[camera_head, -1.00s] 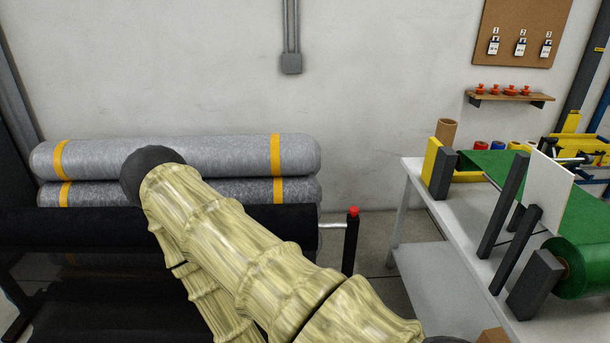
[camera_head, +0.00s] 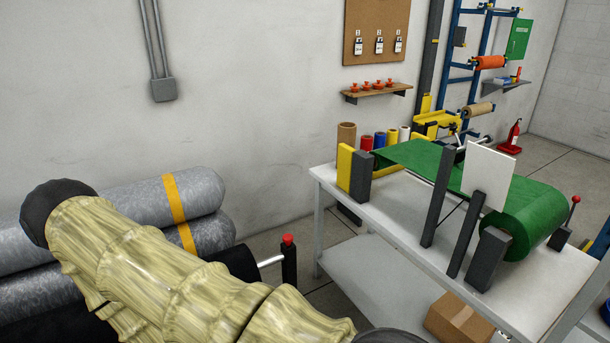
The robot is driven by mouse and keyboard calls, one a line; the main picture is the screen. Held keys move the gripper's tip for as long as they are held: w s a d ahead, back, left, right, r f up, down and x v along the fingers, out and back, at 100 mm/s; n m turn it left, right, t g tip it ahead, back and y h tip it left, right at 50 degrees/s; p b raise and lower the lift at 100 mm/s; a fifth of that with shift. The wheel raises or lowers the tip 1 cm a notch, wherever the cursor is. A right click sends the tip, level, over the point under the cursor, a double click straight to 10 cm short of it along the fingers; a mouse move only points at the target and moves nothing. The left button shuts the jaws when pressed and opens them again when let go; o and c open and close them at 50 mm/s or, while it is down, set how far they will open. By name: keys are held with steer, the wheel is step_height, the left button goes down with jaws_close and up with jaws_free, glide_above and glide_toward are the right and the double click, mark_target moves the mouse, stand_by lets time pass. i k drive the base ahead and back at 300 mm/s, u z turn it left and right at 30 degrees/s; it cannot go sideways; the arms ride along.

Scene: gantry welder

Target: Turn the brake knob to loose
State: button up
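No part in view is clearly marked as the brake knob. A small red knob (camera_head: 576,199) tops a thin lever on a dark block at the right end of the white table (camera_head: 415,235), beside the green roll (camera_head: 535,220). Another red knob (camera_head: 288,240) tops a black post at the end of the grey roll rack. My arm, in a pale yellow sleeve, crosses the lower left. My gripper is not in view.
Grey rolls with yellow bands (camera_head: 150,205) lie at the left, partly behind my arm. Dark uprights and a white panel (camera_head: 487,175) stand on the table. A cardboard box (camera_head: 458,322) sits below. A shelf (camera_head: 378,91) and corkboard (camera_head: 372,20) hang on the wall.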

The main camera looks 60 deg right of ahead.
mark_target(288, 238)
steer(key=z, duration=0.8)
steer(key=i, duration=0.7)
steer(key=z, duration=0.85)
